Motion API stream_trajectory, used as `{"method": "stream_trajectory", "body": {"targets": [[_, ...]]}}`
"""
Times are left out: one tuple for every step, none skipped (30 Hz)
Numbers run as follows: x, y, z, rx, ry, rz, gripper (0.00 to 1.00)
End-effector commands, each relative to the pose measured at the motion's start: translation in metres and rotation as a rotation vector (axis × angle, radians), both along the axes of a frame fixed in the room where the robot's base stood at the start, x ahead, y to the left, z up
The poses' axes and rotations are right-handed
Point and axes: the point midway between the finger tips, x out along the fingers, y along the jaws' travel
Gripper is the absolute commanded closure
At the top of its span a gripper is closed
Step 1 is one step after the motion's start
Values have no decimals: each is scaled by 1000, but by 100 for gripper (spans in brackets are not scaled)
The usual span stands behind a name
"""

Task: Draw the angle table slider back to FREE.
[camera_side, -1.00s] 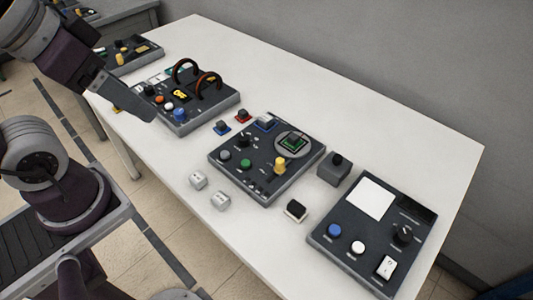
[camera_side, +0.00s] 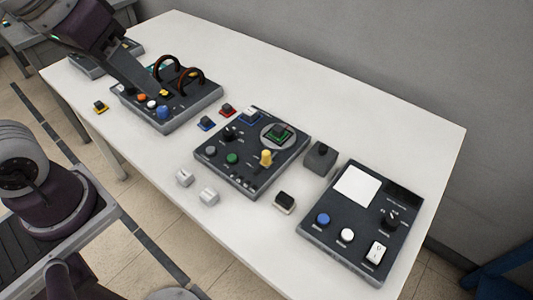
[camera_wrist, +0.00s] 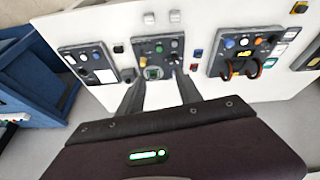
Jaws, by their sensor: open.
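The middle dark panel (camera_side: 225,178) lies on the white table. It carries a round grey dial plate with a green-edged square block (camera_side: 278,133), a yellow-topped handle (camera_side: 266,157), and several knobs. I cannot tell which part is the angle table slider, and the small labels are unreadable. The panel also shows in the wrist view (camera_wrist: 145,46), beyond my fingertips. My gripper (camera_wrist: 158,92) is open and empty, its two dark fingers apart. In the side view my gripper (camera_side: 156,92) is high at the upper left, overlapping the left panel in the picture.
The left panel (camera_side: 182,120) has two arched cables. The right panel (camera_side: 335,245) has a white square and knobs. A grey block (camera_side: 319,158), a black-topped block (camera_side: 285,203) and small white blocks (camera_side: 208,195) stand loose. A blue bin (camera_wrist: 30,85) is left in the wrist view.

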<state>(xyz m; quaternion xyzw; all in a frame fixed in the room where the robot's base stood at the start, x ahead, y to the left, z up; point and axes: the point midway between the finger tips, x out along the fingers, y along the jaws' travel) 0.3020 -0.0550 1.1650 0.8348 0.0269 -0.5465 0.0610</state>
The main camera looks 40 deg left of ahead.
Motion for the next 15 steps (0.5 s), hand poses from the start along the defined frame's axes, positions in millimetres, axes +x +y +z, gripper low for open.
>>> {"method": "stream_trajectory", "body": {"targets": [[26, -6, -6, -28, 56, 49, 58], [44, -11, -10, -47, 85, 89, 58], [67, -17, -20, -69, 124, 143, 58], [84, -23, -29, -83, 151, 185, 58], [100, -29, -40, -95, 180, 228, 58], [121, -37, -58, -108, 218, 284, 58], [135, -43, -73, -115, 245, 327, 58], [148, -50, -90, -119, 270, 369, 58], [162, -58, -112, -123, 301, 424, 58], [171, -64, -129, -124, 320, 460, 58], [178, -69, -146, -125, 338, 496, 58], [186, -75, -166, -123, 359, 536, 58], [190, -79, -179, -121, 371, 564, 58], [193, -82, -191, -119, 381, 586, 58], [196, -85, -203, -118, 390, 610, 58]]}}
